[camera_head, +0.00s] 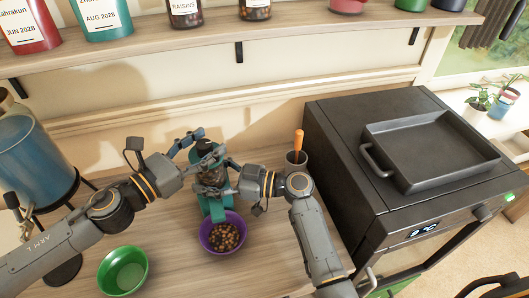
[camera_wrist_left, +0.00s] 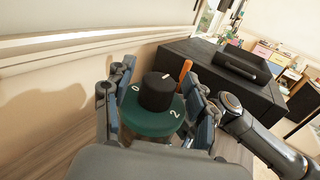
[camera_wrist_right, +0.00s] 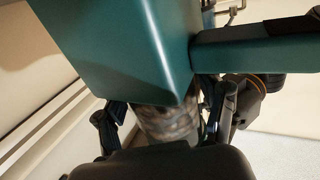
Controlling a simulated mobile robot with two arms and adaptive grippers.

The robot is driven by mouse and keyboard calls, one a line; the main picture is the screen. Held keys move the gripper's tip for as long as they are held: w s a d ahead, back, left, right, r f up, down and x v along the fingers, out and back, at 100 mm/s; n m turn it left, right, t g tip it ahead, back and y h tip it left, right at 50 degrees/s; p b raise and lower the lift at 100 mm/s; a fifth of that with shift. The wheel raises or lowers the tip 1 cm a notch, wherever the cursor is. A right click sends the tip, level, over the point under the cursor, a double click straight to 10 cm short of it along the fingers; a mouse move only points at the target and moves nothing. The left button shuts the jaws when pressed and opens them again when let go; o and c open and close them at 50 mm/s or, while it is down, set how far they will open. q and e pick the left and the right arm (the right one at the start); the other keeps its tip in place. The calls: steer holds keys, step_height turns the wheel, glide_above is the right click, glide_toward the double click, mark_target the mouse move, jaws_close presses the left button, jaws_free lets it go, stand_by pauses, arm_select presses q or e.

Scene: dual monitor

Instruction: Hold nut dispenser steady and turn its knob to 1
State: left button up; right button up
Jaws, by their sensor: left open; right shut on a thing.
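The nut dispenser (camera_head: 211,180) stands on the counter, a clear nut-filled body with green parts. Its black knob (camera_wrist_left: 157,92) sits on a green lid marked 0 and 2; no 1 is visible. A white mark on the knob's top points towards the far side. My left gripper (camera_head: 203,148) is open above the dispenser, its fingers on either side of the knob and lid. My right gripper (camera_head: 226,178) is shut on the dispenser's clear body from the right; in the right wrist view its fingers flank the nut-filled body (camera_wrist_right: 165,124) under a green part.
A purple bowl (camera_head: 205,239) with nuts stands in front of the dispenser. A green bowl (camera_head: 123,271) is at front left, a blue container (camera_head: 35,160) further left. A cup (camera_head: 296,167) with an orange-handled tool and a dark oven (camera_head: 345,165) are at right. A shelf (camera_head: 190,48) runs above.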

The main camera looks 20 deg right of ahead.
arm_select(q)
steer(key=n+t+y, duration=0.4)
steer(key=t, duration=0.1)
steer(key=shift+d+y, duration=0.1)
steer(key=shift+y, duration=0.2)
steer(key=v, duration=1.2)
steer(key=d+r+m+g+h, duration=0.1)
steer(key=d+m+g+h, duration=0.1)
steer(key=d+m+g, duration=0.6)
steer(key=w+d+r+m+g+h, duration=0.1)
steer(key=d+m+g, duration=0.7)
steer(key=d+m, duration=0.1)
steer(key=shift+w+d+r+h, duration=0.25)
steer(key=shift+d+r+h, duration=0.1)
steer(key=shift+h, duration=0.05)
arm_select(e)
steer(key=o, duration=1.9)
